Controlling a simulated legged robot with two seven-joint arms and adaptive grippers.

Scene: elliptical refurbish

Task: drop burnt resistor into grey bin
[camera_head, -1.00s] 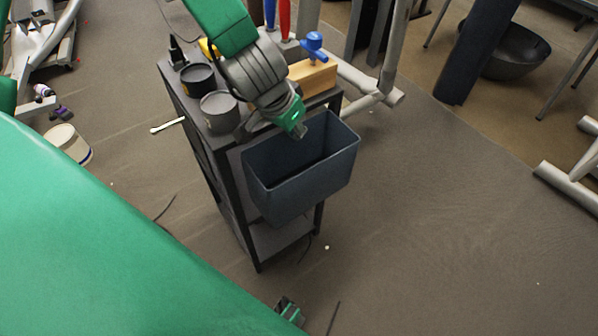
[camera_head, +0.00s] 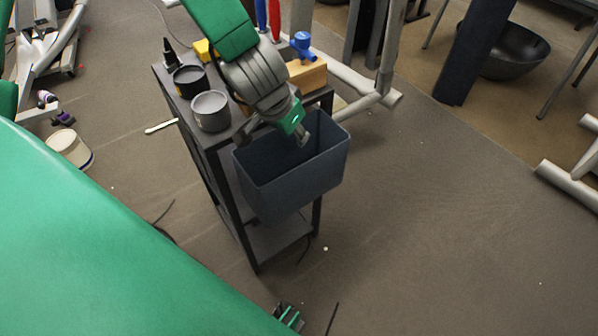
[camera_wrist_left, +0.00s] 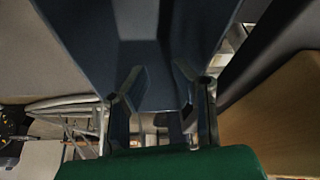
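The grey bin (camera_head: 290,185) is a dark, open-topped box on the near side of a small black cart. My left gripper (camera_head: 303,140) points down at the bin's opening, over its back rim. In the left wrist view the bin (camera_wrist_left: 140,60) fills the upper middle. There the two left fingers (camera_wrist_left: 158,78) stand apart, with nothing visible held between them. I cannot see the burnt resistor in any view. My right gripper (camera_head: 289,315) shows only in part at the bottom of the head view, and its state is unclear.
The cart top (camera_head: 237,117) carries a black cup (camera_head: 190,80), a grey cup (camera_head: 210,111), a dark bottle (camera_head: 171,55) and a wooden block (camera_head: 307,75) with a blue-handled piece (camera_head: 302,44). A white bucket (camera_head: 68,149) stands on the floor at left. Floor right of the bin is clear.

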